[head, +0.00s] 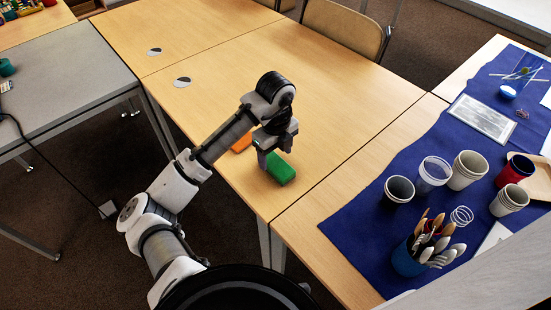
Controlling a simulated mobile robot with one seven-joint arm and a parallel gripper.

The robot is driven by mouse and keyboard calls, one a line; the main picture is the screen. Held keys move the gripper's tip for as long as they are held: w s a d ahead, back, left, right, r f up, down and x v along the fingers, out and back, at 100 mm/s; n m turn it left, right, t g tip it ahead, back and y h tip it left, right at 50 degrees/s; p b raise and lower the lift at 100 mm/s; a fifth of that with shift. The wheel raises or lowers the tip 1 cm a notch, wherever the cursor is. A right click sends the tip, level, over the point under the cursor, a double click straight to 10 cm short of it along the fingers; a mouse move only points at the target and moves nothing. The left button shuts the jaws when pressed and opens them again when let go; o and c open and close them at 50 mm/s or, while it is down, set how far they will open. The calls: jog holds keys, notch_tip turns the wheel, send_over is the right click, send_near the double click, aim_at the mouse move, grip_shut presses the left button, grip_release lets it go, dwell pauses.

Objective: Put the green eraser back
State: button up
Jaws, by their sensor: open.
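The green eraser (281,168) is a small block lying on the wooden table (225,60), near the table's front edge. My gripper (270,160) is open, pointing down at the left end of the green eraser. A finger overlaps the eraser in the picture; I cannot tell whether it touches. An orange block (242,142) lies on the table just behind and left of my gripper, partly hidden by my arm.
The wooden table's back half is mostly clear, with chairs (343,27) behind.

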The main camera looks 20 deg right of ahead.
aim_at(275, 163)
notch_tip(275, 163, up, 10)
jog(key=shift+f, duration=0.25)
